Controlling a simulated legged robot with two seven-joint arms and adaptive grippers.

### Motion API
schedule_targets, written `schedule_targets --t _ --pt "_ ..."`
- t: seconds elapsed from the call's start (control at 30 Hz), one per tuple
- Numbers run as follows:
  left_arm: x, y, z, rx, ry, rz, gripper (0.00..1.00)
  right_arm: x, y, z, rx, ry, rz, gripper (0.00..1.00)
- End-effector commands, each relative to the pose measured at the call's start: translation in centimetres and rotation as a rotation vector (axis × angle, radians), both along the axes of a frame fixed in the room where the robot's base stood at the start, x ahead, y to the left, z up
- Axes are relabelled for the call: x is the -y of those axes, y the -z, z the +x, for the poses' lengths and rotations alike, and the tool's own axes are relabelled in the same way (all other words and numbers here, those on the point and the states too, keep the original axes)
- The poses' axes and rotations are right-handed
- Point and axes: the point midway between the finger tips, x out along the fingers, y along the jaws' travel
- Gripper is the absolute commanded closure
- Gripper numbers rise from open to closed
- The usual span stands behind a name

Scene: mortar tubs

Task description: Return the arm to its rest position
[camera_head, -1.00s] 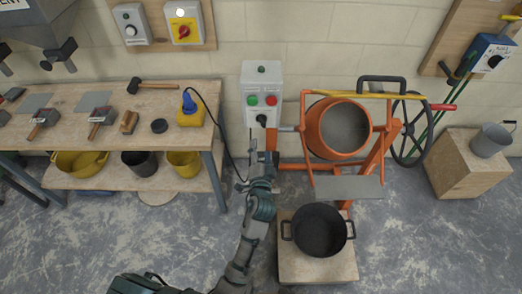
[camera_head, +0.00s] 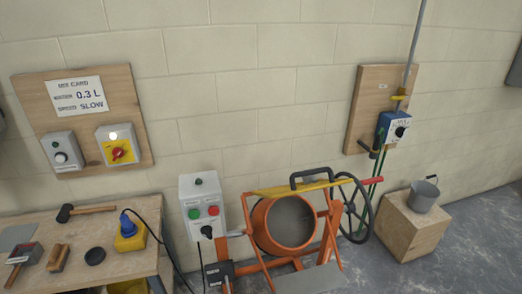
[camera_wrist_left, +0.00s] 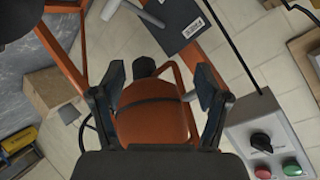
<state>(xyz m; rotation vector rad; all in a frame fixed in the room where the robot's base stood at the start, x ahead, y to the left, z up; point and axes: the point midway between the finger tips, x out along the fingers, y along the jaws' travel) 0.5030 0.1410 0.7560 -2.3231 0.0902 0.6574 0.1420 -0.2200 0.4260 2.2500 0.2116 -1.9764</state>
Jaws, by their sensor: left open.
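My left gripper (camera_wrist_left: 160,90) shows in the left wrist view, with its two dark fingers apart and nothing held between them. Beyond the fingers is an orange part of the mixer (camera_wrist_left: 152,125); I cannot tell the distance to it. The grey control box (camera_wrist_left: 268,135), with a black knob and red and green buttons, is to the right of the fingers. In the head view the control box (camera_head: 203,208) stands left of the orange mixer (camera_head: 285,222). Neither arm shows in the head view.
A workbench (camera_head: 85,245) with a mallet (camera_head: 90,210) and a yellow-and-blue tool (camera_head: 128,235) is at the left. A grey bucket (camera_head: 423,195) stands on a wooden block (camera_head: 405,230) at the right. A board with a mix card (camera_head: 77,95) hangs on the wall.

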Motion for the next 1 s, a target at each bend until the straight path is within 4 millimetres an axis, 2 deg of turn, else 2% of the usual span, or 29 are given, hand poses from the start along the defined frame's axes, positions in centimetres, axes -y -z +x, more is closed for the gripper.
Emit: schedule_targets --t 0.03,0.1,0.17,0.2,0.27,0.3,0.43,0.5,0.6,0.7,0.8,1.0 --pt "-0.3 4.2 -2.1 -0.085 -0.002 -0.034 0.25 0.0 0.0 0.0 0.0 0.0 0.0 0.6" --pt "-0.7 9.3 -5.1 -0.193 -0.014 -0.091 0.25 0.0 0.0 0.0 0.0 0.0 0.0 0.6" --pt "-1.1 13.4 -8.1 -0.286 -0.035 -0.139 0.25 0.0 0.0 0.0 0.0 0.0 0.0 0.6" --pt "-1.6 16.0 -10.4 -0.347 -0.052 -0.169 0.25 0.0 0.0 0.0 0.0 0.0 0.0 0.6" --pt "-2.3 19.6 -13.9 -0.439 -0.085 -0.212 0.25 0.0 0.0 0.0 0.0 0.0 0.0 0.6" --pt "-2.9 21.8 -16.4 -0.498 -0.11 -0.241 0.25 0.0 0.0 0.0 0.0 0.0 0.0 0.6" --pt "-4.8 27.6 -24.5 -0.673 -0.206 -0.32 0.25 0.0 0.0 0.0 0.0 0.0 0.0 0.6" --pt "-5.8 29.7 -28.4 -0.748 -0.258 -0.353 0.25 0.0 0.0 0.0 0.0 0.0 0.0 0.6" --pt "-6.9 31.6 -32.6 -0.824 -0.32 -0.387 0.25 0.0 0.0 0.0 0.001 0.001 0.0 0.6" --pt "-7.6 32.6 -35.1 -0.869 -0.359 -0.406 0.25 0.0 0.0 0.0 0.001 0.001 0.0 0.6" --pt "-7.9 32.9 -36.1 -0.884 -0.376 -0.413 0.25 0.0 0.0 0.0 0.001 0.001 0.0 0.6" --pt "-7.8 32.9 -36.1 -0.885 -0.377 -0.414 0.25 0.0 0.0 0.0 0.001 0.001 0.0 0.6"
